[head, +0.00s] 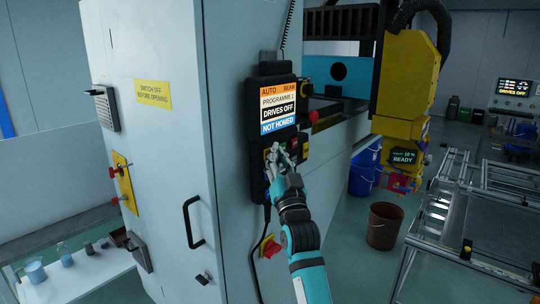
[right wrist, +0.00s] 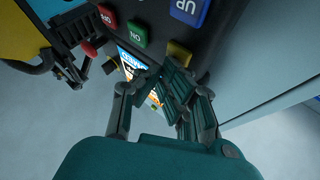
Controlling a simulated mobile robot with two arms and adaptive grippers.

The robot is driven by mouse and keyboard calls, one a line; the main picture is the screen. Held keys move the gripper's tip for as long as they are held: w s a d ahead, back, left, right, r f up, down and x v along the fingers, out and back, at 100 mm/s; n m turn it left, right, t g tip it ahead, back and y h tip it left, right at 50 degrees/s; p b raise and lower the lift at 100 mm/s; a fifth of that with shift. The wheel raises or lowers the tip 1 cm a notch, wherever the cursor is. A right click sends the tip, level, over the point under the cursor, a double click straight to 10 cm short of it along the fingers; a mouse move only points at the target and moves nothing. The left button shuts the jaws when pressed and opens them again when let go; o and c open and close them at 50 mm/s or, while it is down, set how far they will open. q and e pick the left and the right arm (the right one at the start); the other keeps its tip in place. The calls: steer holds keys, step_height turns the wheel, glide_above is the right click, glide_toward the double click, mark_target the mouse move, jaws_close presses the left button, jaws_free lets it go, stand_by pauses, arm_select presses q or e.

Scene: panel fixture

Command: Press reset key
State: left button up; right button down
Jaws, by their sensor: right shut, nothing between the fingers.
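The control pendant (head: 256,110) hangs on the side of the grey cabinet. Its lit screen (head: 278,108) reads "AUTO", "DRIVES OFF" and "NOT HOMED". My right gripper (head: 279,154) is at the key area below the screen, shut and empty, and covers some keys. In the right wrist view the keys are blue (right wrist: 189,10), green (right wrist: 137,33), red (right wrist: 108,15) and yellow (right wrist: 180,54). The shut fingers (right wrist: 164,88) are close to the yellow key and partly overlap it; contact cannot be told. I cannot read a reset label. My left gripper is out of view.
A red knob (head: 313,116) sticks out at the pendant's right side. A black door handle (head: 193,222) and a red switch on yellow (head: 270,247) are on the cabinet. A yellow machine head (head: 407,75) and brown bucket (head: 384,226) stand at the right.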

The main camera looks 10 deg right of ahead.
stand_by(0.4)
steer(key=shift+s+d+p, duration=0.35)
steer(key=shift+s+d, duration=0.15)
steer(key=shift+s, duration=0.1)
steer(key=s+d+p, duration=0.1)
steer(key=s, duration=0.1)
steer(key=s+d, duration=0.2)
steer(key=shift+p, duration=0.4)
stand_by(0.4)
